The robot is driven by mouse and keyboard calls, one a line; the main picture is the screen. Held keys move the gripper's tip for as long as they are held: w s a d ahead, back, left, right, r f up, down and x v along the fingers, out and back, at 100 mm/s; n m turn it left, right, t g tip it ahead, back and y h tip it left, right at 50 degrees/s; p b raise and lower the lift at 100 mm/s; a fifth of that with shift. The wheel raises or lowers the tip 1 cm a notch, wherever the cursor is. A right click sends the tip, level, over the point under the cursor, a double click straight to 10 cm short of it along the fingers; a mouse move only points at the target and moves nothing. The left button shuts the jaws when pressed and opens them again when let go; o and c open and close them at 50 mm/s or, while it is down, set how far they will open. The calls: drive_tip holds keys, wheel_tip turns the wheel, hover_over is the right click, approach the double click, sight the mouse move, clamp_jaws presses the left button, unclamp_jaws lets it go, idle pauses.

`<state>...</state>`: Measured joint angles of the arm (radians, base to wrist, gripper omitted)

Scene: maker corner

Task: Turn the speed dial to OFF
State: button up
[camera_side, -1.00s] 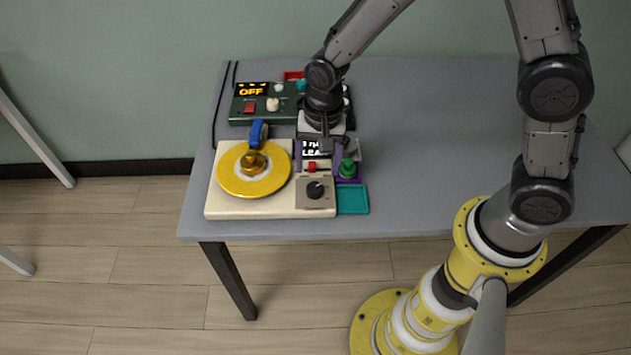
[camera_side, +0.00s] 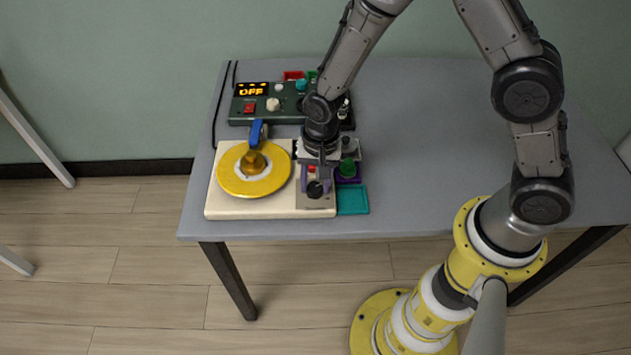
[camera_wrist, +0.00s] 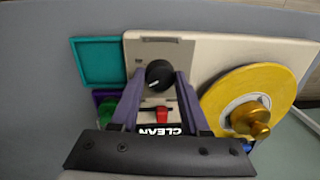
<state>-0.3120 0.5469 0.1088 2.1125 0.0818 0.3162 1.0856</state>
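The speed dial appears to be the black round knob (camera_side: 315,189) on a grey plate at the front right of a cream turntable base (camera_side: 240,208). In the wrist view the knob (camera_wrist: 158,73) shows a small pale mark, and its setting cannot be read. My gripper (camera_side: 316,186) is over the plate, pointing down. In the wrist view its two purple fingers (camera_wrist: 159,80) are spread, with the knob between their tips. A gap shows on each side of the knob. The finger height against the knob is hard to tell.
A red switch (camera_wrist: 160,112) lies between the fingers, behind the knob. A yellow platter (camera_side: 236,181) is to the left, a teal tray (camera_side: 352,200) to the right, a green knob (camera_side: 347,168) close by. A green box (camera_side: 262,113) with a lit OFF display stands behind. The table's right is clear.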

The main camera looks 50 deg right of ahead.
clamp_jaws()
drive_tip(key=shift+n, duration=0.3)
drive_tip(key=n, duration=1.1)
drive_tip(key=shift+w+g, duration=0.1)
drive_tip(key=shift+g, duration=0.3)
drive_tip(key=shift+r+n, duration=0.1)
drive_tip(key=shift+n, duration=0.2)
drive_tip(key=o, duration=0.6)
unclamp_jaws()
